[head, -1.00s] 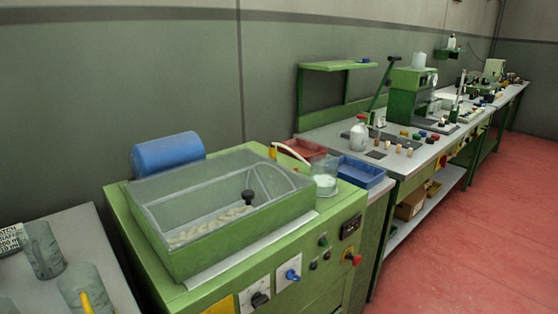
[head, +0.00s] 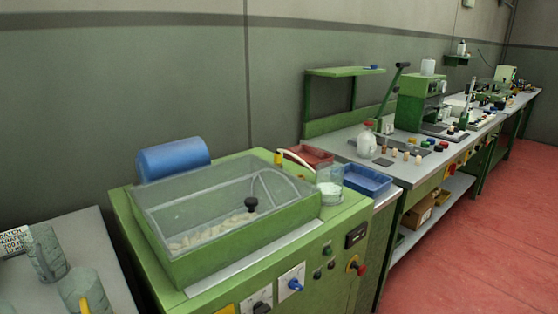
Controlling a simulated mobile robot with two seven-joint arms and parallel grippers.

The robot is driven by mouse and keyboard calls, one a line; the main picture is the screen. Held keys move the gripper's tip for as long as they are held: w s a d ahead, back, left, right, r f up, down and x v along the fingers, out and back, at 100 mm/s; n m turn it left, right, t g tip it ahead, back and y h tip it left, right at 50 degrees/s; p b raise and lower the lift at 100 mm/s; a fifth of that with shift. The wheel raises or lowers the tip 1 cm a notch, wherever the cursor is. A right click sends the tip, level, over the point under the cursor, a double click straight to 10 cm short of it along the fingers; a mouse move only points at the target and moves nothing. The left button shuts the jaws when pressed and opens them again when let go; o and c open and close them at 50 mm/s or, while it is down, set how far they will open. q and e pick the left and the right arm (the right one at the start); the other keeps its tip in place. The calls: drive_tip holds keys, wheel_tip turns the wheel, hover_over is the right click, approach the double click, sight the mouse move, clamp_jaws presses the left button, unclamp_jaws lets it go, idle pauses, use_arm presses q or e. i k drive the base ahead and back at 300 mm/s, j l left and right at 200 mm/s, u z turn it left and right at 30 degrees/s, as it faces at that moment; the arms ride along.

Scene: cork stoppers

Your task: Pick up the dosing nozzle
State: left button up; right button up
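A white curved tube (head: 297,160) with a small yellow piece (head: 278,158) at its left end lies at the back right corner of the green machine, in the head view. It may be the dosing nozzle, but it is too small to tell for certain. It is close to a clear beaker (head: 330,186) with pale content. Neither of my grippers is in view.
The green machine (head: 337,243) carries a clear-lidded tub (head: 225,235) with pale stoppers inside. A blue cylinder (head: 173,158) is behind it. Red (head: 307,154) and blue (head: 367,180) trays stand to the right. A long workbench (head: 400,172) runs beyond; red floor (head: 470,240) is open.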

sight(277, 156)
drive_tip(key=i+l, duration=0.2)
drive_tip(key=l, duration=0.15)
drive_tip(key=i+l+u, duration=0.1)
drive_tip(key=i+l, duration=0.3)
drive_tip(key=l, duration=0.25)
drive_tip(key=i+l+u, duration=0.1)
drive_tip(key=l, duration=0.25)
drive_tip(key=i+l+u, duration=0.1)
drive_tip(key=i+l, duration=0.15)
drive_tip(key=l, duration=0.15)
drive_tip(key=i+l, duration=0.2)
drive_tip(key=l, duration=0.15)
drive_tip(key=i+l+u, duration=0.1)
drive_tip(key=l, duration=0.3)
